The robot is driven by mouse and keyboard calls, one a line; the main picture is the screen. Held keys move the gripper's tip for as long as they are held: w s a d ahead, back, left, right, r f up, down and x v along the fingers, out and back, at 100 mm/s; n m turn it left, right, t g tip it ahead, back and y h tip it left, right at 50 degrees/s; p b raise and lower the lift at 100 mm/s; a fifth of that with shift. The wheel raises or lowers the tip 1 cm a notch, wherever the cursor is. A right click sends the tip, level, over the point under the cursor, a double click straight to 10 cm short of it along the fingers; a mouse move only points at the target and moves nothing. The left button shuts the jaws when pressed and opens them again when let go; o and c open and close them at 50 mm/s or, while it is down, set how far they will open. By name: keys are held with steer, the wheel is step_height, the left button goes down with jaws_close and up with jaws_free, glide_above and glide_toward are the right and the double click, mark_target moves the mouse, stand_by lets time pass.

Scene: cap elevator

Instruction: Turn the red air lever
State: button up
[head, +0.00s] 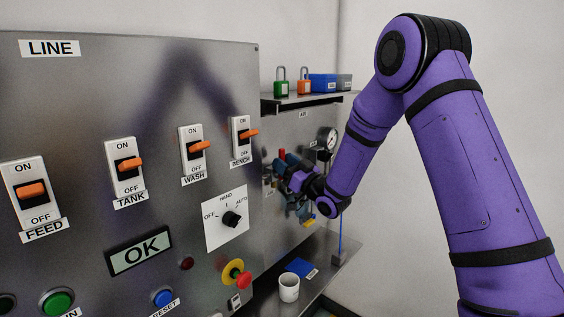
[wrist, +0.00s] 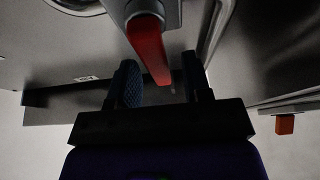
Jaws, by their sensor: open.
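The red air lever (wrist: 149,48) is large in the wrist view, fixed to a grey metal fitting (wrist: 165,12) at the top. Its free end points down the picture, into the gap between my fingers. My gripper (wrist: 160,68) is open, with one dark finger on each side of the lever's end. I cannot tell whether either finger touches it. In the head view my gripper (head: 283,173) is at the panel section under the AIR label (head: 303,114). A small red part (head: 282,154) shows there, but my gripper and wrist hide most of the fitting.
A pressure gauge (head: 327,139) sits close beside my wrist. A shelf (head: 300,99) above holds padlocks and a blue box (head: 322,82). A lower ledge (head: 318,262) carries a white mug (head: 289,288). The switch panel (head: 75,110) stands left of my arm.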

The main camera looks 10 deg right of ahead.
steer(key=v, duration=0.9)
steer(key=shift+s+d, duration=0.1)
steer(key=s+d+r+m+g+h, duration=0.45)
steer(key=s+r+h, duration=0.35)
steer(key=r+h, duration=0.3)
steer(key=s+m+g+h, duration=0.2)
steer(key=s+g, duration=0.6)
steer(key=s, duration=2.1)
steer(key=shift+s+d+r+m, duration=0.3)
steer(key=shift+s+m, duration=0.1)
steer(key=shift+m, duration=0.05)
